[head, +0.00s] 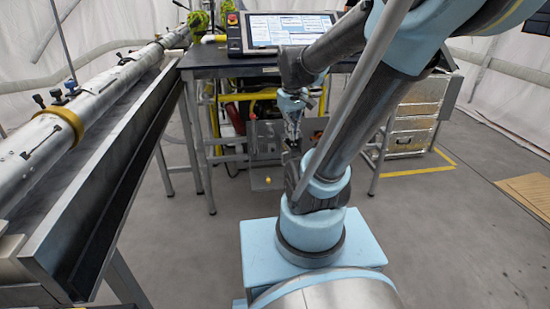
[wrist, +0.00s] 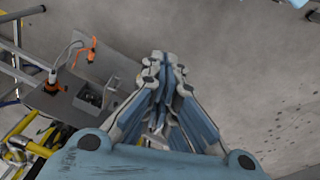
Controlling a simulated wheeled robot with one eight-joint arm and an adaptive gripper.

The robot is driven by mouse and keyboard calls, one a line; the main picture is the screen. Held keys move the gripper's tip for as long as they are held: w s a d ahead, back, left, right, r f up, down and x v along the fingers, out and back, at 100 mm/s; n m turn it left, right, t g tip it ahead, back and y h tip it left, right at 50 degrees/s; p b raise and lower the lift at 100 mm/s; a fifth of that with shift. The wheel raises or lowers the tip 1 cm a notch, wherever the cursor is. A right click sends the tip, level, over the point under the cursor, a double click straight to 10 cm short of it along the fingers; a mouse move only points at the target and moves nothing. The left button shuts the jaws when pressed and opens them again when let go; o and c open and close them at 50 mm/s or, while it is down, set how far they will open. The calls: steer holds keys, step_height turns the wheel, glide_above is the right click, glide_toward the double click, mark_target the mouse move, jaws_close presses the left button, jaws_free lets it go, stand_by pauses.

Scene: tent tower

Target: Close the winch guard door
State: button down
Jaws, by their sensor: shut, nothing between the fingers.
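A grey metal panel (head: 262,160), which looks like the winch guard door, stands below the dark table beside the yellow winch frame (head: 228,112). It seems to stand out from the frame, but its exact angle is unclear. In the wrist view a grey plate (wrist: 62,108) at the left carries a small open-topped box (wrist: 90,97) and orange fittings; it seems to be the same panel. My gripper (head: 291,143) hangs in front of the table, partly hidden by my arm. In the wrist view my gripper (wrist: 166,62) is shut and empty, to the right of the plate, apart from it.
The dark table (head: 215,58) bears a control screen (head: 290,30), and its legs stand near the panel. A long metal trough (head: 105,165) with a silver tube runs along the left. Metal cases (head: 412,115) stand at the right. The floor at the right is mostly clear.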

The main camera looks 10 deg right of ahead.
steer(key=w+n, duration=0.3)
steer(key=w, duration=1)
steer(key=w+a+f+n+g+h, duration=0.1)
steer(key=w+a+f+n, duration=0.1)
steer(key=w+f, duration=0.55)
steer(key=w+a+f+n+g+h, duration=0.1)
steer(key=w+a+f+n, duration=0.3)
steer(key=w, duration=0.7)
steer(key=w+f+n, duration=0.1)
steer(key=w+f, duration=0.5)
steer(key=f, duration=0.5)
steer(key=s+d+f, duration=0.2)
steer(key=d+f, duration=0.4)
steer(key=f, duration=0.4)
steer(key=shift+s, duration=0.15)
steer(key=shift+d+n, duration=0.1)
steer(key=shift+n, duration=0.2)
